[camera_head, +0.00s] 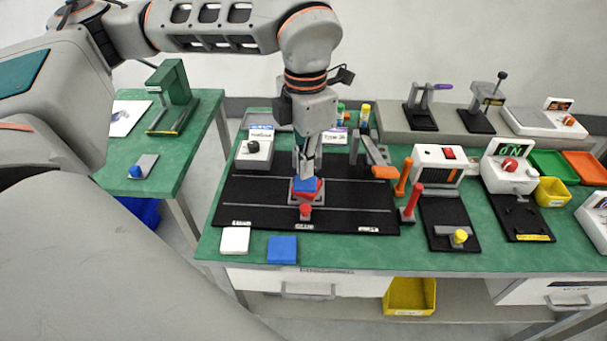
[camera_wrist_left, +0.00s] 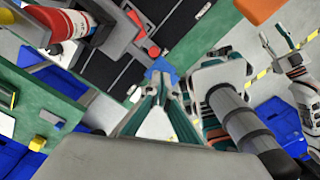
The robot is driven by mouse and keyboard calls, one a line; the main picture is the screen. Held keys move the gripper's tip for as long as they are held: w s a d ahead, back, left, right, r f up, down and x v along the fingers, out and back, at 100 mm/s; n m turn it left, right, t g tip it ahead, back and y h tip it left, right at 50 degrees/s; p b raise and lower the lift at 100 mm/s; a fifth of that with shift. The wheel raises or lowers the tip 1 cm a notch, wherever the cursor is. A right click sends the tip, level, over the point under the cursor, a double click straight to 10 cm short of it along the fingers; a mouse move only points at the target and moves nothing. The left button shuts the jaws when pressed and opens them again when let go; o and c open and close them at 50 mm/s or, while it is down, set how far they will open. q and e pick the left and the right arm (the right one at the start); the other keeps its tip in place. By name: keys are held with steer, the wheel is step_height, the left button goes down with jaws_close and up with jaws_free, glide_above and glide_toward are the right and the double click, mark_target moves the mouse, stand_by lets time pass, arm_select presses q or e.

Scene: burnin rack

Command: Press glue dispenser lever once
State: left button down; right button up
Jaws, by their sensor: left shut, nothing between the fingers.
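My left gripper (camera_head: 308,172) points down over the middle station of the black mat in the head view. Its closed fingers also show in the wrist view (camera_wrist_left: 162,88), with nothing between them. Right at the fingertips is a small fixture with a blue top (camera_head: 305,184) over red parts; I cannot tell whether the fingers touch it. A red knob (camera_head: 305,210) sits at its front, beside the GLUE label (camera_head: 303,226). The gripper hides part of the fixture, and its lever is not clearly visible. My right gripper (camera_wrist_left: 289,40) shows in the wrist view with fingers apart.
A white square (camera_head: 235,240) and a blue square (camera_head: 282,249) lie at the green table's front edge. An orange-ended lever (camera_head: 384,172) and red posts (camera_head: 412,203) stand right of the gripper. A dial box (camera_head: 254,150) stands at left. Several devices fill the right side.

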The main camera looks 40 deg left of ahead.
arm_select(q)
steer(key=shift+f, duration=0.15)
steer(key=shift+f, duration=0.25)
steer(key=shift+f+b, duration=0.1)
steer(key=shift+b, duration=0.2)
steer(key=shift+f, duration=0.3)
